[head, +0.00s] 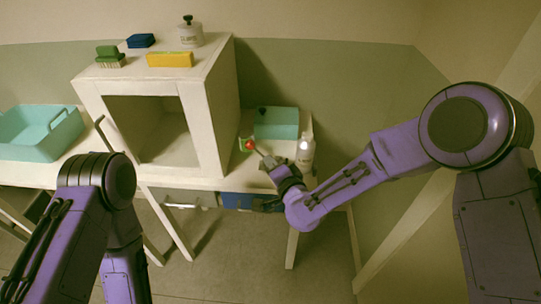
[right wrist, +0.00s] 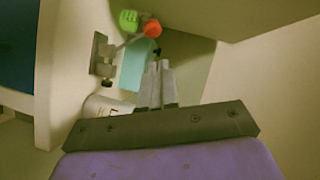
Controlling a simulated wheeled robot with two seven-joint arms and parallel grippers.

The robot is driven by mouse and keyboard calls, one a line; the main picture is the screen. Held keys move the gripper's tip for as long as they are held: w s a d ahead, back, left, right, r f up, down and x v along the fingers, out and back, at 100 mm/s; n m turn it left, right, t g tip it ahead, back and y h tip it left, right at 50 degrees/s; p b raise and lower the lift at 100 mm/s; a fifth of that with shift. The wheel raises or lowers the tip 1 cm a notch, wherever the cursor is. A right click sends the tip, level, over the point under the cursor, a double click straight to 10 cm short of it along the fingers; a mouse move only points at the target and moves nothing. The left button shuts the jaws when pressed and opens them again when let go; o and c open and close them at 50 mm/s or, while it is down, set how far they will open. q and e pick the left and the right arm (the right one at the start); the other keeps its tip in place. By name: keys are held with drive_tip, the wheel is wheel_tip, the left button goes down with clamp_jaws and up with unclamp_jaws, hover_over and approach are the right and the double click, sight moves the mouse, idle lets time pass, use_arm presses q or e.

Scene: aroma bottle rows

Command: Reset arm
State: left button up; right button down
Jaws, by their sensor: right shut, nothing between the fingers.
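My right gripper (head: 270,162) is over the right part of the white table, beside a white bottle (head: 305,154). In the right wrist view its fingers (right wrist: 158,80) are together with nothing between them. The bottle also shows in the right wrist view (right wrist: 105,105), lower left of the fingers. A red ball (head: 250,144) shows just beyond the fingertips. In the right wrist view it looks orange (right wrist: 152,28), with a green ball (right wrist: 129,20) beside it on a grey metal stand (right wrist: 101,55). My left arm is at the left; its gripper is out of view.
A teal box (head: 280,122) stands behind the gripper. A white open-fronted cabinet (head: 215,110) rises to the left, carrying a bottle (head: 190,35), a yellow block (head: 170,60), a blue block (head: 141,41) and a green brush (head: 109,55). A teal basket (head: 40,145) is far left.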

drive_tip(key=s+d+f+n+g+h, duration=0.3)
drive_tip(key=s+d+f+g+h, duration=0.3)
drive_tip(key=s+d+f, duration=1.1)
drive_tip(key=s+d+f+g+h, duration=0.1)
drive_tip(key=s+d+f, duration=0.3)
drive_tip(key=s, duration=0.5)
drive_tip(key=s+d+f+g+h, duration=0.2)
drive_tip(key=s+d+f+g, duration=0.2)
drive_tip(key=s+d, duration=0.3)
drive_tip(key=s, duration=0.3)
drive_tip(key=shift+d+f, duration=0.2)
drive_tip(key=shift+d, duration=0.1)
